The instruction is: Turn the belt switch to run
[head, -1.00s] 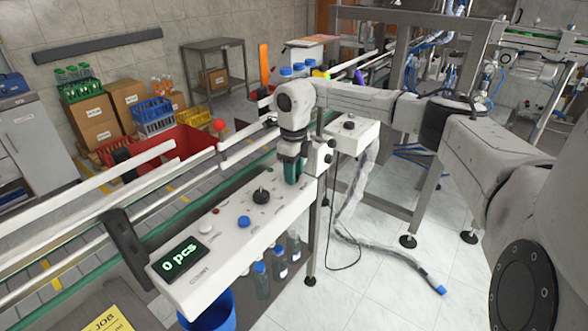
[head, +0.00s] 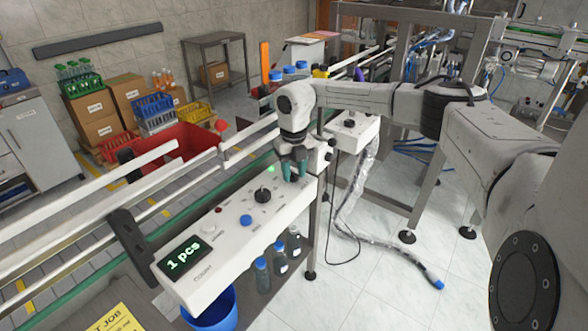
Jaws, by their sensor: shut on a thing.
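The white control panel (head: 225,245) runs along the near side of the conveyor. Its display (head: 184,255) reads "1 pcs". A green lamp (head: 270,168) on its far end is lit. My gripper (head: 295,174) points down over the far right end of the panel, with its teal fingers at the panel top. It is shut on the belt switch, which is mostly hidden between the fingers, so its pointer position cannot be read. A black knob (head: 263,195), a blue button (head: 246,221) and a white button (head: 208,229) lie nearer on the panel.
Blue-capped bottles (head: 289,72) stand on the conveyor behind my wrist. A smaller white box with a black knob (head: 350,123) is to the right. A blue bucket (head: 212,308) and several bottles (head: 262,275) are below the panel. The tiled floor at right is mostly clear, with a hose.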

